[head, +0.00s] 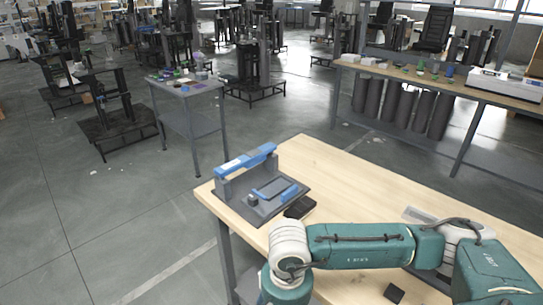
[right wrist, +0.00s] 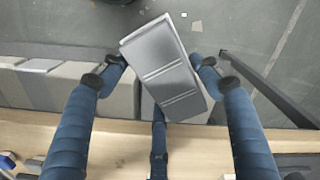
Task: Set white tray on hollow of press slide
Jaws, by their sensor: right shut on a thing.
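In the right wrist view my right gripper (right wrist: 160,78) is shut on a pale grey-white tray (right wrist: 166,68). The tray is rectangular with thin ridges across it, and sits turned at an angle between the blue fingers. In the head view the press (head: 232,184) stands at the table's far left corner, with a grey base and a raised blue bar. Its blue-edged slide (head: 272,189) lies low in front of the bar; the hollow is too small to make out clearly. My right arm crosses the table's near side, and its gripper is out of the head view. My left gripper is not in view.
The wooden table (head: 350,180) is clear in its middle. A dark block (head: 300,207) lies beside the press, and a black block (head: 394,293) lies near the front. A pale flat thing (head: 415,214) lies behind my arm. A grey side table (head: 187,90) stands apart at left.

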